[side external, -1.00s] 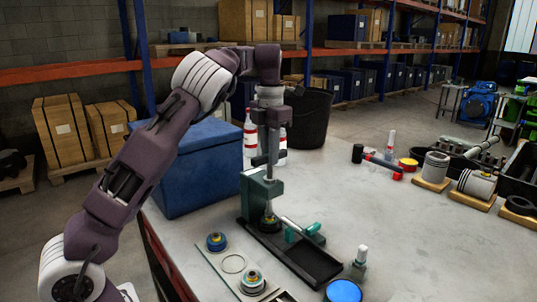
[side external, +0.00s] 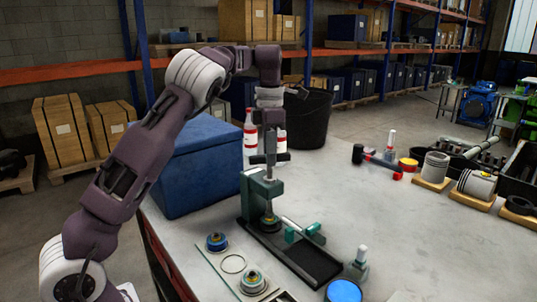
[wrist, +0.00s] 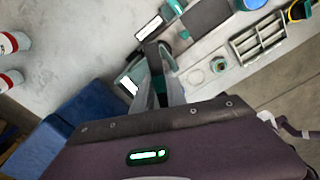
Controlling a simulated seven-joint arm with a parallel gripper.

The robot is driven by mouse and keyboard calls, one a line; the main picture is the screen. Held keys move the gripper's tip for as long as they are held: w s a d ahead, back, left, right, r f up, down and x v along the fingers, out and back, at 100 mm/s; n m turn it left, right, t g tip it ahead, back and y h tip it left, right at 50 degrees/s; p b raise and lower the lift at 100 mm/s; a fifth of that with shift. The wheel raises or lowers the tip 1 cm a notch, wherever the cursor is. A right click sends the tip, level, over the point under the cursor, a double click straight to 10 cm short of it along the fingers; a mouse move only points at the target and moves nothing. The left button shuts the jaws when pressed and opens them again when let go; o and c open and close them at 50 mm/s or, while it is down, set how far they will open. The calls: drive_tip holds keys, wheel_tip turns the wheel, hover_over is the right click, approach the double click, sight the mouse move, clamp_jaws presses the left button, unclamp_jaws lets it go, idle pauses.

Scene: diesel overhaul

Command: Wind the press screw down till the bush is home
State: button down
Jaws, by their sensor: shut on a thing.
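The green press (side external: 256,195) stands upright on its dark base near the bench's left side. My gripper (side external: 270,158) points straight down above it and is shut on the top of the press screw (side external: 270,172), at the crossbar. Under the press head a small brassy part, seemingly the bush (side external: 269,214), sits in the press. How deep it sits is too small to tell. In the wrist view my fingers (wrist: 164,92) close over the screw top and hide it; part of the press (wrist: 133,80) shows beside them.
A blue chest (side external: 195,170) stands close behind the press on the left. A teal-handled tool (side external: 304,232) lies right of the press. Parts on a pale plate (side external: 232,264) lie in front. A blue-topped tin (side external: 343,291) is at the front. The bench's middle right is clear.

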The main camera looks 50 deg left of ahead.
drive_tip(key=m, duration=0.3)
drive_tip(key=shift+m, duration=0.3)
drive_tip(key=m, duration=0.2)
drive_tip(key=shift+f+m, duration=0.15)
drive_tip(key=shift+m, duration=0.15)
